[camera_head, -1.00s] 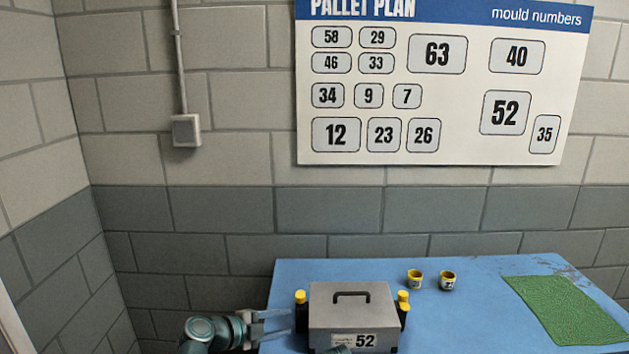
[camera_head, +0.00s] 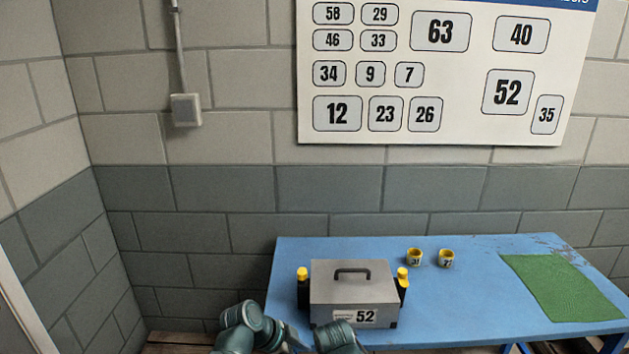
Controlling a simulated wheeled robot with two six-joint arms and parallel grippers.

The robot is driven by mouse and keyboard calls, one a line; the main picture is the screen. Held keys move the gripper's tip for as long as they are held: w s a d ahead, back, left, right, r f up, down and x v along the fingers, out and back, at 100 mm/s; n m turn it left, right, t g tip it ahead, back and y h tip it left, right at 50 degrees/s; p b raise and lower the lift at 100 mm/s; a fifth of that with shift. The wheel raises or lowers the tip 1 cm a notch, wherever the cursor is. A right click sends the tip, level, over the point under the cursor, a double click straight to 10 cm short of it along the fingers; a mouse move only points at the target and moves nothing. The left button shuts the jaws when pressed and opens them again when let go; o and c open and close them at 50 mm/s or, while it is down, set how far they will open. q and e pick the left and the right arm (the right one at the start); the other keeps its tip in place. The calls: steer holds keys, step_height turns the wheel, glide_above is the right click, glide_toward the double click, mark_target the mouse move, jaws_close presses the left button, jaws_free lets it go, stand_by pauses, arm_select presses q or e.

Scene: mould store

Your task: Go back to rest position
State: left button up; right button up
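A grey mould box (camera_head: 353,288) with a dark top handle and a label reading 52 stands upright on the blue table (camera_head: 450,310), near its left end. A black part with a yellow top sits against each side of it, left (camera_head: 303,287) and right (camera_head: 402,283). Teal links of my arms show at the bottom edge, in front of the box and the table's left corner. They overlap the box's lower front edge in the picture. I see no fingertips of either gripper, and neither gripper is seen on the box.
Two small yellow-rimmed pots (camera_head: 414,257) (camera_head: 446,259) stand behind and right of the box. A green mat (camera_head: 562,287) lies at the table's right end. Bare tabletop lies between box and mat. A pallet plan board (camera_head: 470,75) and a grey wall box (camera_head: 185,110) are on the block wall.

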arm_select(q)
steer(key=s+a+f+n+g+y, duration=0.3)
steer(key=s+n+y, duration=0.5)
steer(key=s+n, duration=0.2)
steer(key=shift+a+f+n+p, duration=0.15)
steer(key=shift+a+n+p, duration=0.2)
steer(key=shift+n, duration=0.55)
